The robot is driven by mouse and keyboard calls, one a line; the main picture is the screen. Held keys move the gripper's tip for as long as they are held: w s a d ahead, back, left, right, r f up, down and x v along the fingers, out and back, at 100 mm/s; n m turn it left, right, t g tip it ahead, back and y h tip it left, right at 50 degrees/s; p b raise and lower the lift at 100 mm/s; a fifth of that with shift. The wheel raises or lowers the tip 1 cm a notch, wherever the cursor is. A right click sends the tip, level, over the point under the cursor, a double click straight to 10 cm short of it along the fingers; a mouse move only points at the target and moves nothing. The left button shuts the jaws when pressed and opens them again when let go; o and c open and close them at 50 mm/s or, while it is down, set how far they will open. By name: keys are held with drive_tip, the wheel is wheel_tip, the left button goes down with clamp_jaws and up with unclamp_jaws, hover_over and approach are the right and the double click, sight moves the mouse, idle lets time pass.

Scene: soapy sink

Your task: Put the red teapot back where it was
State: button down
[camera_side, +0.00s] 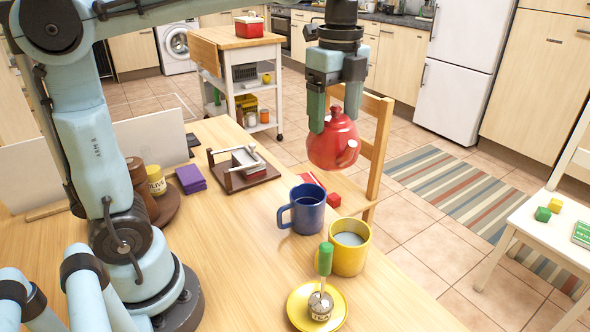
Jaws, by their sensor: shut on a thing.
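The red teapot (333,145) hangs in the air, roughly upright, with its spout toward the lower right. My gripper (335,112) points down and is shut on the top of the teapot, one green finger on each side of its lid area. In the picture the teapot appears above the far right part of the wooden table (235,240), behind the mugs. Its exact height over the table or the edge is hard to tell. The teapot's far side is hidden.
A blue mug (303,212) and a yellow mug (349,258) with liquid stand below. A yellow saucer (298,312) holds a green-handled infuser (321,303). A wooden chair (376,150) stands behind.

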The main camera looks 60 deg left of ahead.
drive_tip(key=s+f+n, duration=0.2)
drive_tip(key=s+f, duration=0.2)
drive_tip(key=s, duration=0.4)
drive_tip(key=s+f+n, duration=0.2)
drive_tip(key=s+f, duration=0.2)
drive_tip(key=s, duration=0.4)
drive_tip(key=a+f, duration=1)
drive_tip(key=a, duration=0.1)
drive_tip(key=shift+w+a+f, duration=0.15)
drive_tip(key=shift+w+f, duration=0.15)
drive_tip(key=shift+w, duration=0.1)
drive_tip(key=shift+f, duration=0.1)
unclamp_jaws()
